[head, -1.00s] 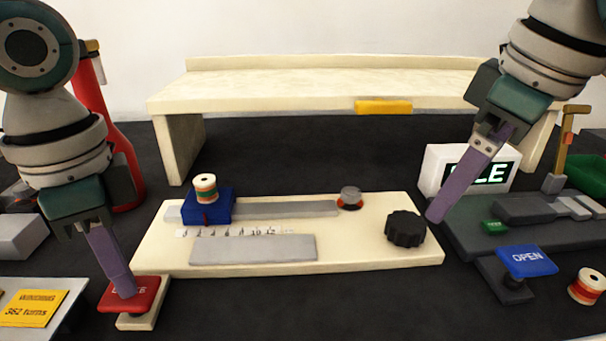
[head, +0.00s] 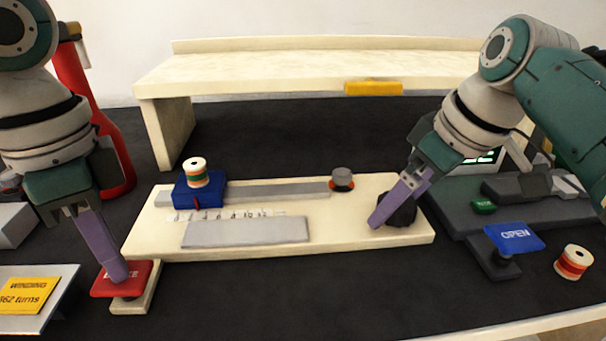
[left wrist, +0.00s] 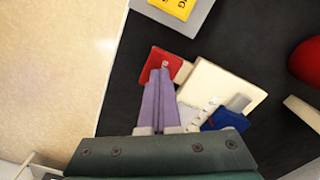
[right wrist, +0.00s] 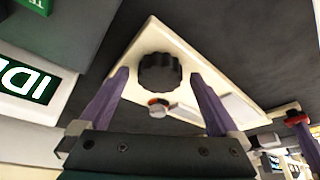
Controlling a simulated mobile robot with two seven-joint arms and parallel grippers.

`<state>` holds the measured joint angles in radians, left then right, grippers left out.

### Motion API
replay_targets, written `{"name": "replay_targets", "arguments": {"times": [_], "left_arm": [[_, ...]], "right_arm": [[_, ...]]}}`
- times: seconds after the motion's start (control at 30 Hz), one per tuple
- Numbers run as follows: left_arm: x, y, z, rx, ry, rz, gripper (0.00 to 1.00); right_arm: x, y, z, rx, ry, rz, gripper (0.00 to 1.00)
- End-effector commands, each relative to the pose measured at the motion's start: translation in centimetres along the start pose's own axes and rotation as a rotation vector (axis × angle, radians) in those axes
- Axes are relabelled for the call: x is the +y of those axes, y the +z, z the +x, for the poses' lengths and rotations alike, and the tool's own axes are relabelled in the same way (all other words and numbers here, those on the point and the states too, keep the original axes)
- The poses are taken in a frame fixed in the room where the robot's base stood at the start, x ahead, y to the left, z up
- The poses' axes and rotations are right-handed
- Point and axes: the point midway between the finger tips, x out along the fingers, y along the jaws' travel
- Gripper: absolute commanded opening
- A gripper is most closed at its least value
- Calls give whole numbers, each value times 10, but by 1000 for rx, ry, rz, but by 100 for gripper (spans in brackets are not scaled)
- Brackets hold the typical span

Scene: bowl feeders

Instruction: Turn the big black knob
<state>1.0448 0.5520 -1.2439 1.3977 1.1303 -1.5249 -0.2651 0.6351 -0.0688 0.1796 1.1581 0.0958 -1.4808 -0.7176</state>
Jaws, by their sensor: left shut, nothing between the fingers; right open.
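The big black knob (head: 400,208) is on the right end of the cream board (head: 290,246). In the head view my right gripper (head: 384,212) partly covers it. In the right wrist view the knob (right wrist: 160,73) shows between and beyond the spread purple fingers of my right gripper (right wrist: 160,82), which is open and empty. I cannot tell whether a finger touches the knob. My left gripper (head: 119,276) is shut and empty, its tips at the red button plate (head: 112,284). That plate also shows at the fingertips in the left wrist view (left wrist: 155,62).
The board carries a blue block (head: 199,190) with a spool (head: 195,171), a grey bar (head: 247,232) and a small grey-topped knob (head: 342,178). To the right stand a blue OPEN plate (head: 514,238) and a red spool (head: 573,261). A cream shelf (head: 290,65) spans the back.

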Motion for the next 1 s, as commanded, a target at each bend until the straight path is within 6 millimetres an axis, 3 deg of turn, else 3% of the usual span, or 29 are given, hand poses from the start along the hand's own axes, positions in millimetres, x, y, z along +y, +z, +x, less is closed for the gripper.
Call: {"name": "replay_targets", "arguments": {"times": [0.27, 1.0], "left_arm": [[0, 1, 1, -2, -1, -1, 0], [0, 1, 1, -2, -1, -1, 0]], "right_arm": [[0, 0, 1, 1, 1, -1, 97], [0, 0, 1, 0, -1, -1, 14]]}}
